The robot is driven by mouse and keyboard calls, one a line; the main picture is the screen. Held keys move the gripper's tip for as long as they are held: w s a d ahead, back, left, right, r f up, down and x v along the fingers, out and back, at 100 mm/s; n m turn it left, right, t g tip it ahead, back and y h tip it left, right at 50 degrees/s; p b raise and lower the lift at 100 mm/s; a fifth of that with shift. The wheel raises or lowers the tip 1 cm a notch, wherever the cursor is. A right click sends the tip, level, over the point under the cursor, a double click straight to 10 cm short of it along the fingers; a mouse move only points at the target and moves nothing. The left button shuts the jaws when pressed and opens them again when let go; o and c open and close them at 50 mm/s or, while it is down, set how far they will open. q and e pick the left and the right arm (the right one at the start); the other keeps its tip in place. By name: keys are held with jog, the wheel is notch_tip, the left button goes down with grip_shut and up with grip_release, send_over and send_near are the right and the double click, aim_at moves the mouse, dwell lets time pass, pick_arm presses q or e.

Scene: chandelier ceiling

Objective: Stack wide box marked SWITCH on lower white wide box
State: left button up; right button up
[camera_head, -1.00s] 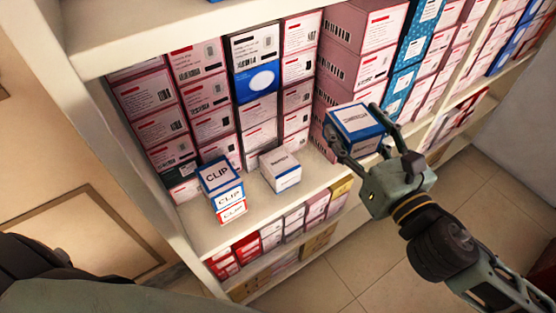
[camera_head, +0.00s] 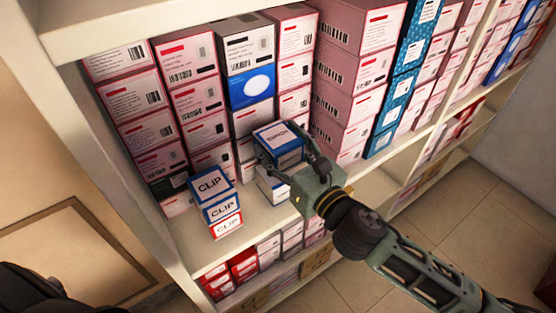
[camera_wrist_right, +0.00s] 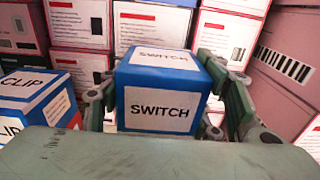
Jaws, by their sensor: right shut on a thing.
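The blue and white box marked SWITCH (camera_head: 281,139) is gripped between the fingers of my right gripper (camera_head: 287,150). In the right wrist view the SWITCH box (camera_wrist_right: 160,92) sits level between the two fingers, its label facing the camera. The lower white wide box (camera_head: 270,188) is on the shelf, directly below the SWITCH box in the head view and partly covered by it and the gripper. I cannot tell whether the two boxes touch. My left gripper is not in view.
A stack of CLIP boxes (camera_head: 215,200) stands just left, close to the white box. Tall stacks of pink and white boxes (camera_head: 195,100) rise behind. Bare shelf (camera_head: 362,195) lies to the right. An upper shelf board (camera_head: 130,30) overhangs the back.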

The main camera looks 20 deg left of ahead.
jog(key=shift+a+f, duration=0.2)
jog(key=shift+a, duration=0.05)
jog(key=shift+f+b, duration=0.4)
jog(key=shift+f, duration=1.5)
jog(key=shift+f, duration=0.15)
jog(key=o, duration=1.2)
